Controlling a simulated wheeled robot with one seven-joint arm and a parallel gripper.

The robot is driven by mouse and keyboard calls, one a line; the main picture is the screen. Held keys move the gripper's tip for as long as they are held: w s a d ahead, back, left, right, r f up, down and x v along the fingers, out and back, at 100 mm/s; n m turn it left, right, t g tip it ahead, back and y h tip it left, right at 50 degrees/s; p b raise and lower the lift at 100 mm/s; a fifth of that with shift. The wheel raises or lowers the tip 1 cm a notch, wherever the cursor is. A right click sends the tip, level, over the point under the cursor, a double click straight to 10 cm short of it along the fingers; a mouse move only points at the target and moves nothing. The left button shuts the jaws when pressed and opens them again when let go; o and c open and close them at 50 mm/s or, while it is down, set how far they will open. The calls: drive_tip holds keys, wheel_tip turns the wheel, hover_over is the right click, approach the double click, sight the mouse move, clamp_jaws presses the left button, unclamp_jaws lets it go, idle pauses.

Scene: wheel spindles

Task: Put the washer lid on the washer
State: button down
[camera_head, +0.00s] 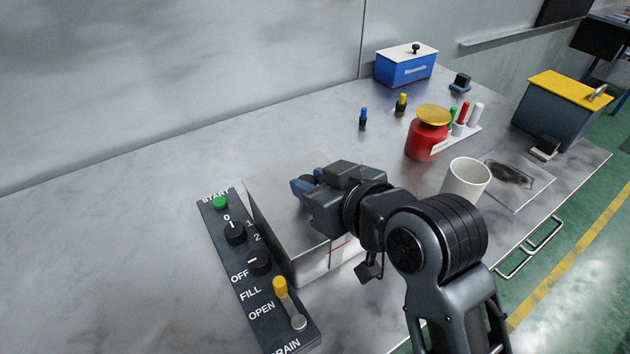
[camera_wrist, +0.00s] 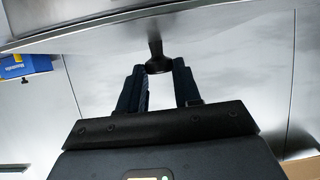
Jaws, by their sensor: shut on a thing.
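The washer (camera_head: 315,262) is a grey metal box behind a dark control panel (camera_head: 250,262) with knobs, in the head view. My gripper (camera_head: 303,187) is over the far part of this box. In the wrist view my gripper (camera_wrist: 158,74) is shut on a black knob (camera_wrist: 155,50). The knob joins a grey metal plate, the washer lid (camera_wrist: 95,20), which crosses the top of that view. In the head view I cannot clearly tell the lid from the grey box and table. Whether the lid touches the box is not clear.
A blue box (camera_head: 405,70) is at the back, a yellow-topped box (camera_head: 562,110) at the far right. The table's left is clear.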

drive_tip(key=c, duration=0.8)
unclamp_jaws()
drive_tip(key=shift+f, duration=0.1)
drive_tip(key=v, duration=1.2)
drive_tip(key=shift+b, duration=0.4)
